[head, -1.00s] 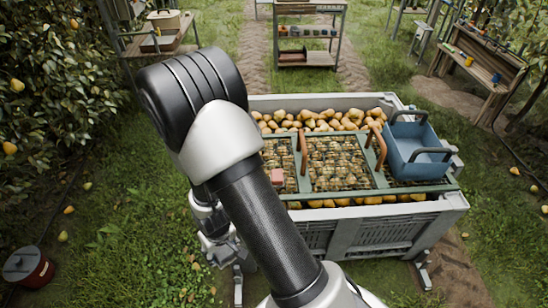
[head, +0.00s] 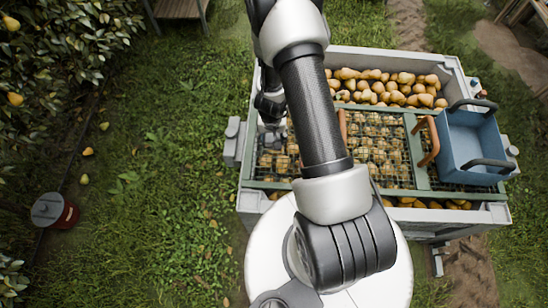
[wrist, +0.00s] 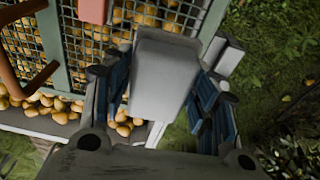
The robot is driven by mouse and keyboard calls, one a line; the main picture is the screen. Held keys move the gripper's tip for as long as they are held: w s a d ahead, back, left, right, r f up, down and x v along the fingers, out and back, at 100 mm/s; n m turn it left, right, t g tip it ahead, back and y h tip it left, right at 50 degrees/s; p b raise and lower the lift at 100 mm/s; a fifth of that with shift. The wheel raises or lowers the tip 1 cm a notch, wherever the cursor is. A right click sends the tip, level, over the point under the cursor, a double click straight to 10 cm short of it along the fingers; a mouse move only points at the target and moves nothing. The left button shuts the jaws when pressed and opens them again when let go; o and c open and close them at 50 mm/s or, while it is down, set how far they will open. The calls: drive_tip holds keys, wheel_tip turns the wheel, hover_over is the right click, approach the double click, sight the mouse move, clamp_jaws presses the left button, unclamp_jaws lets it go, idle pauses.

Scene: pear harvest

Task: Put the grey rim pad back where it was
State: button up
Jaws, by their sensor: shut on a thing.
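A pale grey rim pad (wrist: 165,75) fills the middle of the wrist view. My gripper (wrist: 160,92) is shut on it, with a dark blue-lined finger on each side. The pad is in the air, with the mesh lid and pears of the bin below it. In the head view my gripper (head: 271,132) is over the left part of the grey bin (head: 244,182), just inside its left rim. My arm partly hides it there. Another grey block (head: 233,138) sits at the left rim and also shows in the wrist view (wrist: 228,56), right of the held pad.
A green-framed mesh lid (head: 408,150) with brown handles (head: 428,140) covers part of the pears. A blue tub (head: 472,145) stands on its right end. A pink block (wrist: 96,10) lies on the lid.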

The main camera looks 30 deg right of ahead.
drive_tip(key=shift+s+d+f, duration=0.1)
drive_tip(key=shift+d+f, duration=0.2)
drive_tip(key=b, duration=1.3)
hover_over(274, 163)
wheel_tip(274, 163, down, 15)
drive_tip(key=shift+s+a+r, duration=0.1)
drive_tip(key=shift+f+b, duration=1.05)
drive_tip(key=shift+f, duration=1.3)
drive_tip(key=shift+f, duration=0.15)
drive_tip(key=o, duration=1)
drive_tip(key=shift+o, duration=0.2)
